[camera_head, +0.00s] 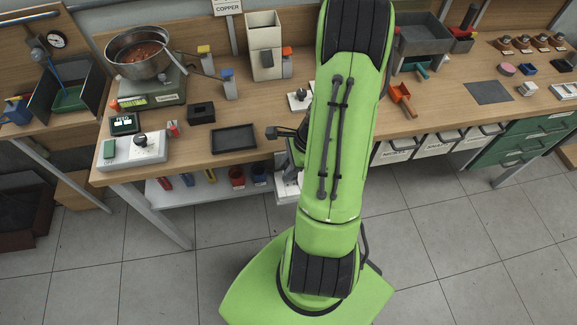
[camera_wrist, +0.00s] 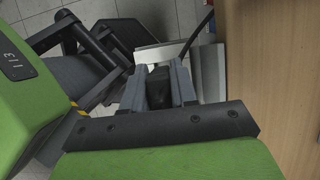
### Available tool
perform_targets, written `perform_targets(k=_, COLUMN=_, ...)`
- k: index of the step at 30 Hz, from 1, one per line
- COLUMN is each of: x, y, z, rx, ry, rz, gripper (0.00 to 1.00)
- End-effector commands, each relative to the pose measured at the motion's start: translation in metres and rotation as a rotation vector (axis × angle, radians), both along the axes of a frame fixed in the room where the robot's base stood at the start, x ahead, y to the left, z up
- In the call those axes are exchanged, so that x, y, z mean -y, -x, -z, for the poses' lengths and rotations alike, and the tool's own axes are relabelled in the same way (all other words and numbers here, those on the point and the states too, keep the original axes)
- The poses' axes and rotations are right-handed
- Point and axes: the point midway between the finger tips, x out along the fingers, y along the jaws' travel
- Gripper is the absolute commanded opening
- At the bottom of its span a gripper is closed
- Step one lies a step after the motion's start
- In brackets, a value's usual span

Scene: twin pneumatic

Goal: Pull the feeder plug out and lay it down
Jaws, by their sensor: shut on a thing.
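In the wrist view, my gripper (camera_wrist: 160,84) is shut on a dark block-shaped plug (camera_wrist: 159,92), which sits between the two grey fingers. A dark cable (camera_wrist: 197,40) rises beyond the fingers toward the top of the picture. A white plate (camera_wrist: 165,53) and a grey panel (camera_wrist: 212,72) lie just past the fingertips. Whether the plug still sits in a socket cannot be told. In the head view, my green arm hides the plug and most of the gripper, near the front edge of the bench. A white box (camera_head: 287,188) shows below that edge.
The wooden bench (camera_head: 215,172) runs alongside; it fills the right of the wrist view. A black tray (camera_head: 234,139), a white control box (camera_head: 133,152) and a steel bowl on a scale (camera_head: 139,52) stand left of my arm. An orange scoop (camera_head: 402,97) lies to its right.

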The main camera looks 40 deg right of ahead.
Motion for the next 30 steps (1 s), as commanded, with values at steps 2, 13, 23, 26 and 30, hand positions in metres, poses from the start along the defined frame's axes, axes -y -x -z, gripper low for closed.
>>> perform_targets(k=2, x=0.000, y=0.000, z=0.000, rx=0.000, ry=0.000, rz=0.000, gripper=0.00)
perform_targets(k=13, x=0.000, y=0.000, z=-0.019, rx=0.000, ry=0.000, rz=0.000, gripper=0.00)
perform_targets(k=23, x=0.000, y=0.000, z=-0.038, rx=0.000, ry=0.000, rz=0.000, gripper=0.00)
perform_targets(k=26, x=0.000, y=0.000, z=-0.041, rx=0.001, ry=0.001, rz=0.000, gripper=0.00)
perform_targets(k=30, x=0.000, y=0.000, z=-0.040, rx=0.000, ry=0.000, rz=0.000, gripper=0.00)
